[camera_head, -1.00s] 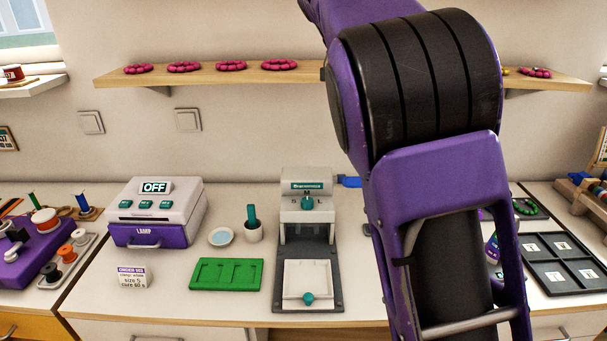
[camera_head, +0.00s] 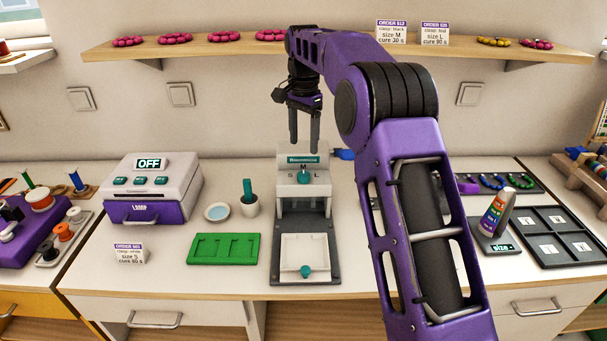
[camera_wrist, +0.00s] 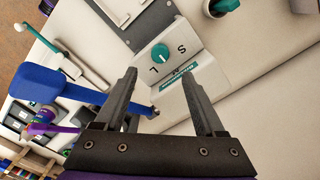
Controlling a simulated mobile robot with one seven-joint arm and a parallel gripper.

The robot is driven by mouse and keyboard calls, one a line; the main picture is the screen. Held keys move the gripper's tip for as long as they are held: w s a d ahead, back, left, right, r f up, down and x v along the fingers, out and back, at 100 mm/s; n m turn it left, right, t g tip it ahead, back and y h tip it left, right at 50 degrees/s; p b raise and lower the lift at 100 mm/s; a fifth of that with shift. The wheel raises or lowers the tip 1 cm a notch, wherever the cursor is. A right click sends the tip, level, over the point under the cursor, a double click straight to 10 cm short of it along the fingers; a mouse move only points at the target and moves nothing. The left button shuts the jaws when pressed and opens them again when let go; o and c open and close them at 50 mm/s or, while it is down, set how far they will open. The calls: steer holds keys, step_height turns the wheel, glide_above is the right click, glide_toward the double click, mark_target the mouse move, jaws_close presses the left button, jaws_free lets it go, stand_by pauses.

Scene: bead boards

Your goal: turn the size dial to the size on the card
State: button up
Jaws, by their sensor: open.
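The size dial (camera_head: 303,177) is a teal knob on the upright head of a grey-white press (camera_head: 325,192), with S left, M above and L right. In the wrist view the dial (camera_wrist: 160,54) shows a pale pointer line, seemingly towards the M side; M itself is not clear there. The order card (camera_head: 130,254) at the front left of the bench reads size S, cure 60 s. My gripper (camera_head: 304,150) is open and empty, pointing down just above or behind the press head. In the wrist view its fingers (camera_wrist: 156,75) are apart, with the dial beyond them.
A green tray (camera_head: 190,250), a water dish (camera_head: 217,212) and a cup (camera_head: 249,207) stand left of the press. A lamp box (camera_head: 180,178) reads OFF. A size gauge (camera_head: 494,243) stands right. Two other cards (camera_head: 391,33) sit on the shelf (camera_head: 190,50) above.

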mark_target(304, 174)
step_height(304, 174, down, 10)
steer(key=shift+r+b, duration=0.25)
steer(key=shift+b, duration=0.35)
jaws_close()
